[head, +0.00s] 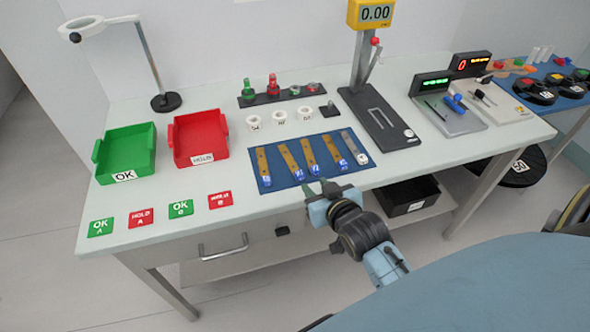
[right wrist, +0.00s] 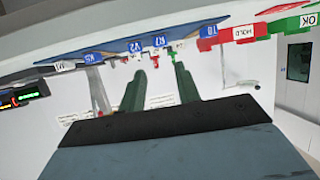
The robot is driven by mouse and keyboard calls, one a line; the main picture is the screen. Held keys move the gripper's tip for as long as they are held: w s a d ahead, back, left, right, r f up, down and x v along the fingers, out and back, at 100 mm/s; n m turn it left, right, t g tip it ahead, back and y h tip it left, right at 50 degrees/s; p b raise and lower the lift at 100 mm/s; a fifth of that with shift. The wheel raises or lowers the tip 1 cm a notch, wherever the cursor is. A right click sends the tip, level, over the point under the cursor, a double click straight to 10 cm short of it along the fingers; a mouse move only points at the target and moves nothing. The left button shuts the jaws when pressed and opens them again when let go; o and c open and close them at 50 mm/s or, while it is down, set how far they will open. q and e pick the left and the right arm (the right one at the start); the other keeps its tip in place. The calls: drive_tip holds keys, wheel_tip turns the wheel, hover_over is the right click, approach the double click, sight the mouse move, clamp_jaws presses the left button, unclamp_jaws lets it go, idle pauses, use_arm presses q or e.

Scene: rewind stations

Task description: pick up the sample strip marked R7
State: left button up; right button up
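Several metallic sample strips with blue or white labelled ends lie side by side on a dark blue mat (head: 328,182) at the table's front. The label print is too small in the head view to tell surely which strip is R7. In the right wrist view the labels show in a row along the top; one (right wrist: 160,40) may read R7, but I cannot be sure. My right gripper (head: 318,186) is at the mat's front edge, near the middle strips. Its two fingers are apart and empty, as the right wrist view (right wrist: 160,85) shows. My left gripper is not in view.
A green OK tray (head: 128,140) and a red HOLD tray (head: 212,135) stand left of the mat. White rings (head: 280,115) and a dark rack (head: 283,97) are behind it. A gauge stand (head: 372,118) is to the right. Flat OK and HOLD cards lie at the front left.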

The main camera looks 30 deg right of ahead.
sight(301, 175)
drive_tip(key=x, duration=0.3)
drive_tip(key=shift+w+f, duration=0.2)
drive_tip(key=shift+w, duration=0.15)
drive_tip(key=shift+f+b+x, duration=0.15)
drive_tip(key=shift+b+x, duration=0.25)
drive_tip(key=shift+x, duration=0.95)
drive_tip(key=shift+f+b+x, duration=0.15)
drive_tip(key=shift+b+x, duration=0.25)
drive_tip(key=shift+x, duration=0.9)
drive_tip(key=shift+s+a, duration=0.1)
drive_tip(key=shift+a, duration=0.05)
drive_tip(key=shift+c, duration=0.3)
clamp_jaws()
